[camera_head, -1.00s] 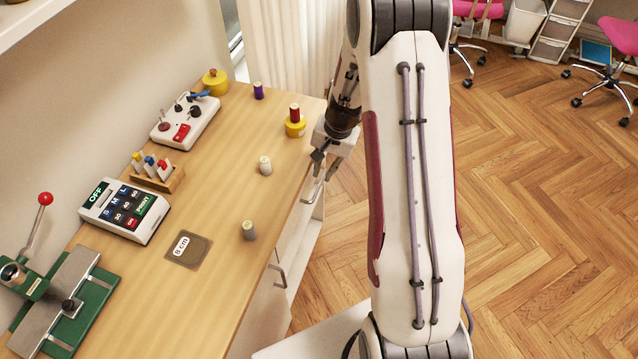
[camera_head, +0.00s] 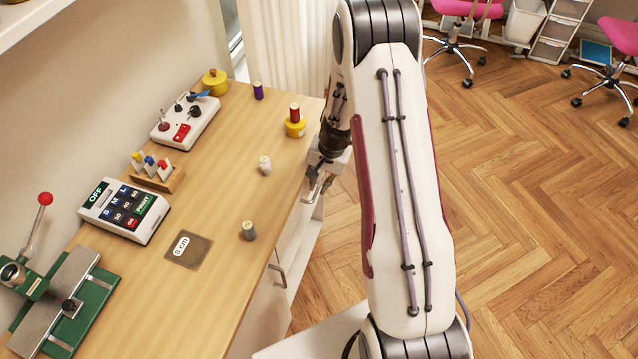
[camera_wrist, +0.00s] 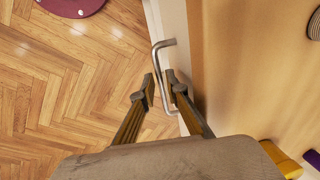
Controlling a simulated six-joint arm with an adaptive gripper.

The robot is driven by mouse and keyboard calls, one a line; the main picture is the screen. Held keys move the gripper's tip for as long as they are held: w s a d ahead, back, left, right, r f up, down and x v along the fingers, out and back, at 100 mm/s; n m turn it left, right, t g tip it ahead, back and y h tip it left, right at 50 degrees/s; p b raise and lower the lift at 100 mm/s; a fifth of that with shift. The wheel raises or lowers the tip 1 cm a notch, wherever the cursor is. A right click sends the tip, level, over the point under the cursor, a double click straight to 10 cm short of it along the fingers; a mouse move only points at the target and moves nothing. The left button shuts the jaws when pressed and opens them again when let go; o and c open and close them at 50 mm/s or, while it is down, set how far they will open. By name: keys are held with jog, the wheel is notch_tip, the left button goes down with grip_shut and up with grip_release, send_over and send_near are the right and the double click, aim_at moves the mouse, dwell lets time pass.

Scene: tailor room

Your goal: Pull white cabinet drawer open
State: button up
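The white cabinet under the wooden worktop has a drawer front (camera_wrist: 176,25) with a metal bar handle (camera_wrist: 156,58). My gripper (camera_wrist: 159,88) is open in the wrist view, its two dark fingers apart. The fingertips are around the lower part of the handle, one on the floor side and one on the drawer side; I cannot tell whether they touch it. In the head view my gripper (camera_head: 317,188) is at the worktop's right edge, by the far drawer, and its fingertips partly hide that handle. The drawer appears shut.
A nearer metal handle (camera_head: 279,277) is on the cabinet front. Open wooden floor (camera_head: 530,220) lies to the right, with pink chairs (camera_head: 622,35) farther off.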

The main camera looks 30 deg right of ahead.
grip_shut()
jog(key=shift+s+f, duration=0.1)
jog(key=shift+s, duration=0.1)
jog(key=s+d, duration=1.8)
jog(key=shift+s, duration=0.25)
jog(key=shift+d, duration=0.1)
grip_release()
jog(key=shift+w+d+r, duration=0.15)
jog(key=shift+r, duration=0.05)
dwell(0.3)
